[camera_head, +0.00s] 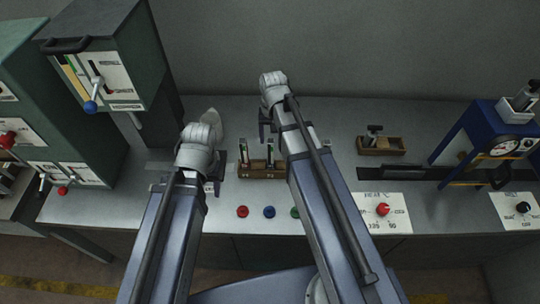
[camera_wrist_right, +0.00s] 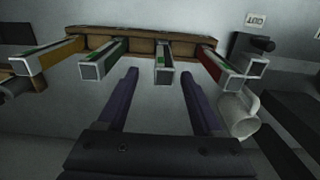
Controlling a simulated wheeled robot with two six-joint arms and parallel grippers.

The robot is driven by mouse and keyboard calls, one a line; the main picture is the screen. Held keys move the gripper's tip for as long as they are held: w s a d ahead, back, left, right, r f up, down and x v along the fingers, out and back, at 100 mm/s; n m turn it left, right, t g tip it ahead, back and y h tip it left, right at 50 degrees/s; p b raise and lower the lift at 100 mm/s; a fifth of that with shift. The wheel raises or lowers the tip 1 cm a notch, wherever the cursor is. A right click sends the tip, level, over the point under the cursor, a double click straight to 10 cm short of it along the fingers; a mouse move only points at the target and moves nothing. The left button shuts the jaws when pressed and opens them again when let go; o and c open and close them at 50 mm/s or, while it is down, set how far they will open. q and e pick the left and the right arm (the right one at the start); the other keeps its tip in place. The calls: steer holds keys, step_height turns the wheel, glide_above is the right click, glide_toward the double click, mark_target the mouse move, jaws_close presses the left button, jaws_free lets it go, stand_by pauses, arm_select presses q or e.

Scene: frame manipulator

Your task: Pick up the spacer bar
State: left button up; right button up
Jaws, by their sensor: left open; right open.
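Several square-ended bars with coloured sides stand in a wooden rack (camera_head: 262,172) on the bench; I cannot tell which is the spacer bar. In the right wrist view the rack (camera_wrist_right: 140,36) holds a yellow-sided bar (camera_wrist_right: 48,57), a green-marked bar (camera_wrist_right: 92,68), another green-marked bar (camera_wrist_right: 163,72) and a red-sided bar (camera_wrist_right: 214,64). My right gripper (camera_wrist_right: 159,76) is open and empty, its fingers pointing toward the middle bars, with none between them. In the head view it is partly hidden behind its own wrist. My left gripper (camera_head: 216,178) is left of the rack, mostly hidden by its arm.
A white mug (camera_wrist_right: 240,112) is close to the right finger. Red (camera_head: 242,211) and blue (camera_head: 269,212) buttons lie in front of the rack. A green machine (camera_head: 100,65) stands left; a blue frame (camera_head: 480,140) stands right. A small wooden tray (camera_head: 381,146) sits behind the dark rail.

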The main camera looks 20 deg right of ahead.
mark_target(271, 150)
steer(key=shift+w+a+f+b, duration=0.1)
steer(key=shift+a+f+b, duration=0.05)
steer(key=shift+f+b, duration=1.7)
steer(key=shift+w+a+f+b, duration=0.1)
steer(key=shift+f+b, duration=1.6)
steer(key=shift+f, duration=0.25)
steer(key=shift+r, duration=0.1)
steer(key=shift+c, duration=0.2)
jaws_close()
